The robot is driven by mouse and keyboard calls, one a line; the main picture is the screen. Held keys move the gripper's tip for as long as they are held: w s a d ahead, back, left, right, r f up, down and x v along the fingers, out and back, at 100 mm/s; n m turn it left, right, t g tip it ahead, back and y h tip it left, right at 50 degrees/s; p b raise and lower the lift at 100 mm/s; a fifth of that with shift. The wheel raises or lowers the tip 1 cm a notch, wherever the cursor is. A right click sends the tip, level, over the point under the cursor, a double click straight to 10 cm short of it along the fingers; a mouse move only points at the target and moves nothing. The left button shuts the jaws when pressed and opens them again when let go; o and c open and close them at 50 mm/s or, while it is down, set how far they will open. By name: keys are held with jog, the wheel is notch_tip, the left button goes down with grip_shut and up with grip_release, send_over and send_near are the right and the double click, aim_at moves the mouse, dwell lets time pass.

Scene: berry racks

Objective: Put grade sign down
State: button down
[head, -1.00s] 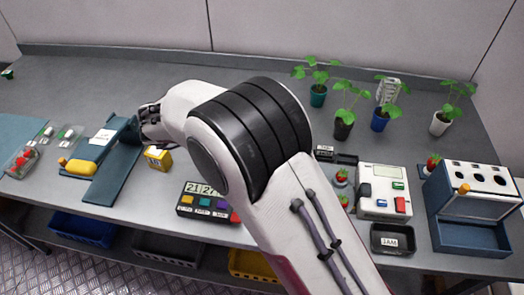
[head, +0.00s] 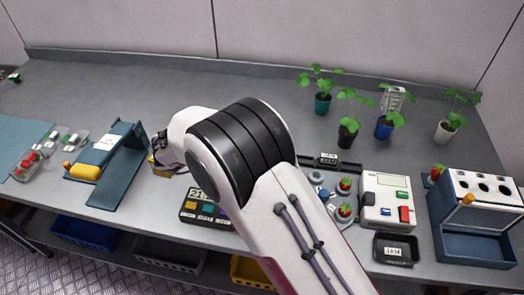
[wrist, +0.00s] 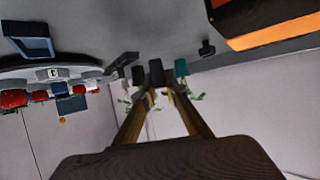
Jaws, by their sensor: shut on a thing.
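My gripper (head: 167,155) is mostly behind my own arm in the head view, near a yellow box (head: 156,168). In the wrist view, my gripper (wrist: 158,74) reaches away from the camera with its two brown fingers close together. Between the fingertips is a small dark piece (wrist: 156,72), which fits the grade sign, though its face and lettering do not show. The held piece is hidden in the head view. I cannot tell its height above the bench.
A blue ramp stand (head: 128,170) with a yellow-handled tool (head: 84,171) is at left. A dark panel with coloured buttons (head: 192,208) is in front. A white device (head: 385,203), a black tray (head: 396,250) and a blue rack (head: 463,244) stand right.

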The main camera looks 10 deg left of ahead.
jog(key=shift+f, duration=1.85)
jog(key=shift+f, duration=0.15)
jog(key=c, duration=2)
grip_release()
jog(key=shift+c, duration=0.2)
jog(key=shift+r, duration=0.2)
jog(key=shift+v, duration=3.75)
